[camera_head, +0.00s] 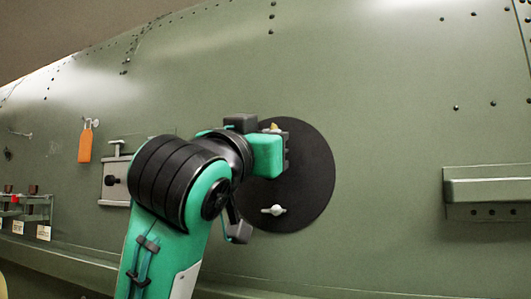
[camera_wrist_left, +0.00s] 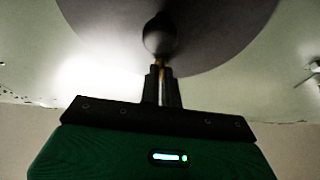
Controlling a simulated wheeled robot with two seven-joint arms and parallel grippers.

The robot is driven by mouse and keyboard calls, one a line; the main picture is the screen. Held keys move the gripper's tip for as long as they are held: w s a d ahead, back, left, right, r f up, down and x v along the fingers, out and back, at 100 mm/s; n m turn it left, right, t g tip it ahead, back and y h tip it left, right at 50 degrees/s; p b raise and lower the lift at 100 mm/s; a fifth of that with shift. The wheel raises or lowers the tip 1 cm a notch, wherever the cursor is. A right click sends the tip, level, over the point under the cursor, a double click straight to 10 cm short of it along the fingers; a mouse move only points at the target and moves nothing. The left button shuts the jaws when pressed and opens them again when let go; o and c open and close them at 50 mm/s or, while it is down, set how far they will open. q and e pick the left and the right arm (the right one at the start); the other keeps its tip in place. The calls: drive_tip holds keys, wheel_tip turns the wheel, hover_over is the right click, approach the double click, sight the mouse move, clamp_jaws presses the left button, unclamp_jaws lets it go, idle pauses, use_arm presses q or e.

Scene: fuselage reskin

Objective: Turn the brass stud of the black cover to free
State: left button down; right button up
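The black cover (camera_head: 312,175) is a round dark disc on the green fuselage skin, and part of it fills the top of the left wrist view (camera_wrist_left: 215,35). The brass stud (camera_head: 274,126) shows as a small yellowish tip at the cover's upper left, mostly hidden behind my left gripper (camera_head: 284,150). In the left wrist view, the gripper's two fingers (camera_wrist_left: 162,75) are close together with a sliver of brass between them, against the cover. A dark round shape lies just beyond the fingertips. My right gripper is not in view.
A silver wing-shaped stud (camera_head: 273,210) sits low on the cover. An orange tag (camera_head: 85,145) hangs at the left, near a grey bracket (camera_head: 115,182). A rack with labels (camera_head: 30,215) is at the far left. A green ledge (camera_head: 490,185) juts out at the right.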

use_arm(q)
drive_tip(key=shift+n+y+b, duration=0.45)
drive_tip(key=shift+n+y, duration=0.15)
drive_tip(key=shift+n, duration=0.7)
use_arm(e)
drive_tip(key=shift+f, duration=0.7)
use_arm(q)
drive_tip(key=shift+t, duration=0.3)
drive_tip(key=c, duration=1.6)
unclamp_jaws()
drive_tip(key=shift+d, duration=0.1)
drive_tip(key=shift+s, duration=0.1)
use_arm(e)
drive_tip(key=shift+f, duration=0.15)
